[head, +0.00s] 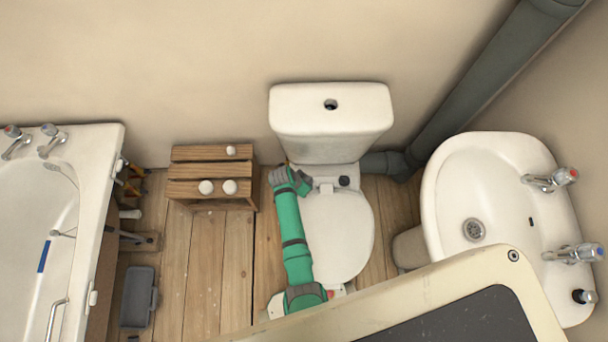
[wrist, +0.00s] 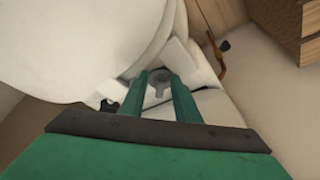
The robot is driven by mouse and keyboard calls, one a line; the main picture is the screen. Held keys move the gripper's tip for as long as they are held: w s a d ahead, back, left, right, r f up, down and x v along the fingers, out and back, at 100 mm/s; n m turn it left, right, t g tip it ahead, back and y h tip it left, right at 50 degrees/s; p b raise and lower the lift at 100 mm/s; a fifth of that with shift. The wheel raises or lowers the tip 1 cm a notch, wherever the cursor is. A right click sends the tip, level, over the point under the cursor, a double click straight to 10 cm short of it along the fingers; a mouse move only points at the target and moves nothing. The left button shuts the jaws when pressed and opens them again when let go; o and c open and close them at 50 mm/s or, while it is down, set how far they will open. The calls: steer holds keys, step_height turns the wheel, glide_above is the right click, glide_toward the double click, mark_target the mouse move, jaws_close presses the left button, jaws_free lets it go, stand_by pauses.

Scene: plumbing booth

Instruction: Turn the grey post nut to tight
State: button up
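In the wrist view, the small grey post nut (wrist: 158,88) shows between the two green fingers of my gripper (wrist: 157,84), close to the white toilet. The fingers stand apart, one on each side of the nut. Whether they touch it cannot be told. In the head view, my gripper (head: 280,173) is at the left rear of the toilet seat (head: 338,235), below the cistern (head: 331,120). The grey nut is hidden behind it there. A dark round knob (head: 344,181) sits at the right rear of the seat; a dark shape (wrist: 108,105) shows in the wrist view too.
A wooden drawer unit (head: 211,190) stands left of the toilet, with a bathtub (head: 100,200) further left. A washbasin (head: 480,180) and a grey waste pipe (head: 470,85) are on the right.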

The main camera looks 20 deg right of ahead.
steer(key=shift+r, duration=0.1)
steer(key=shift+r, duration=0.2)
steer(key=v, duration=1)
steer(key=shift+s+a, duration=0.15)
steer(key=shift+s, duration=0.05)
steer(key=s+a+r+n+t+y, duration=0.1)
steer(key=s+a+r+n+t, duration=0.2)
steer(key=s, duration=0.4)
steer(key=s+a+r+n+t+y, duration=0.25)
steer(key=s+a+n, duration=0.2)
steer(key=s, duration=0.25)
steer(key=s+r+n+t, duration=0.2)
steer(key=s+r+t, duration=0.2)
steer(key=r, duration=0.8)
steer(key=s+a+r+n+t, duration=0.1)
steer(key=s+r+n+t, duration=0.2)
steer(key=s+r, duration=0.4)
step_height(320, 180, up, 6)
steer(key=shift+s+r+t, duration=0.15)
steer(key=shift+s+t, duration=0.05)
steer(key=shift+t, duration=0.25)
